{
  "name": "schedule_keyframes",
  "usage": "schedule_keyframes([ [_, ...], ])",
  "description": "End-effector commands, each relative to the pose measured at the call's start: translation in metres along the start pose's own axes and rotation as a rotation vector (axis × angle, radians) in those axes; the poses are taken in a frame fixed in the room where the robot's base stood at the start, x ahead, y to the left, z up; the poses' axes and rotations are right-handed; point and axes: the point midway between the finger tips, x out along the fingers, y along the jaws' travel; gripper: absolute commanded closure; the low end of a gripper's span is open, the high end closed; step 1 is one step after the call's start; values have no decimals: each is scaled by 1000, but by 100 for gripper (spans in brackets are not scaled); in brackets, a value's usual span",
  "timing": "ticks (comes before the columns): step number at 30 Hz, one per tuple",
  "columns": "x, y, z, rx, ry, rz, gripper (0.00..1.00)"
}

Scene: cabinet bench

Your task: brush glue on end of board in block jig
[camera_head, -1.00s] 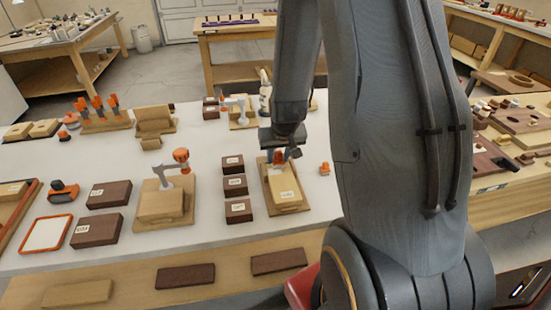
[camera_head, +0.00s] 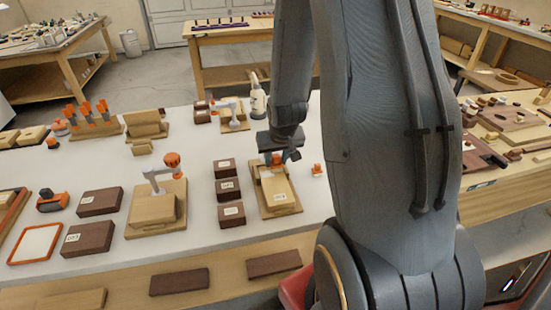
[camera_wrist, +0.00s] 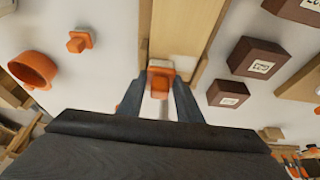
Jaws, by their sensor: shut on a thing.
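In the wrist view the board (camera_wrist: 187,22) runs away from my fingers. My gripper (camera_head: 275,158) is over the far end of the jig. In the wrist view my gripper (camera_wrist: 159,100) is shut on an orange-topped brush (camera_wrist: 160,68) with a pale lower part. The brush is at the board's end. Its tip is hidden, so I cannot tell whether it touches the board.
Several dark labelled blocks (camera_head: 228,190) stand left of the jig. A wooden clamp fixture (camera_head: 153,210) with an orange knob is further left. A small orange piece (camera_head: 318,170) lies to the right. A white bottle (camera_head: 258,98) stands behind.

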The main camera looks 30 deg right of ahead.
Motion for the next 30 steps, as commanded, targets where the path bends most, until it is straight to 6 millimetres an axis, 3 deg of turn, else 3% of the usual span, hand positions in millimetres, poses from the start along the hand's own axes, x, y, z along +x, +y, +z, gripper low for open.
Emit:
schedule_keyframes([
  [14, -2, 0, 9, 0, -1, 0, 86],
  [30, -4, -18, 9, 0, -1, 0, 86],
])
